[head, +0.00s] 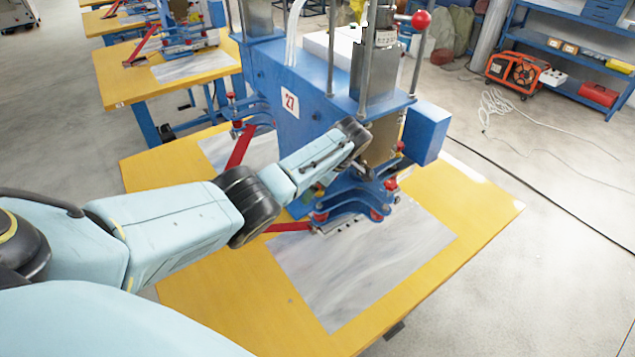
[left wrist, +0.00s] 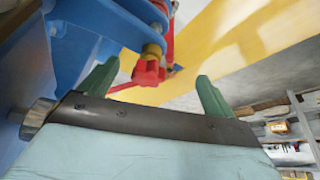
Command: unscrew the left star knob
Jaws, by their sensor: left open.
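A red star knob (left wrist: 148,72) below a brass collar shows between the two green fingers of my left gripper (left wrist: 157,70) in the left wrist view. The fingers are apart, and I see no contact with the knob. Red knobs (head: 320,216) and (head: 391,184) show on the machine's lower blue bracket (head: 350,203). I cannot tell which of these is the one between my fingers. My right gripper is out of view.
A yellow table (head: 230,310) with a grey sheet (head: 360,265) lies under the machine. A red lever (head: 288,227) sticks out left of the bracket. A blue box (head: 427,132) is on the machine's right. The table's front is clear.

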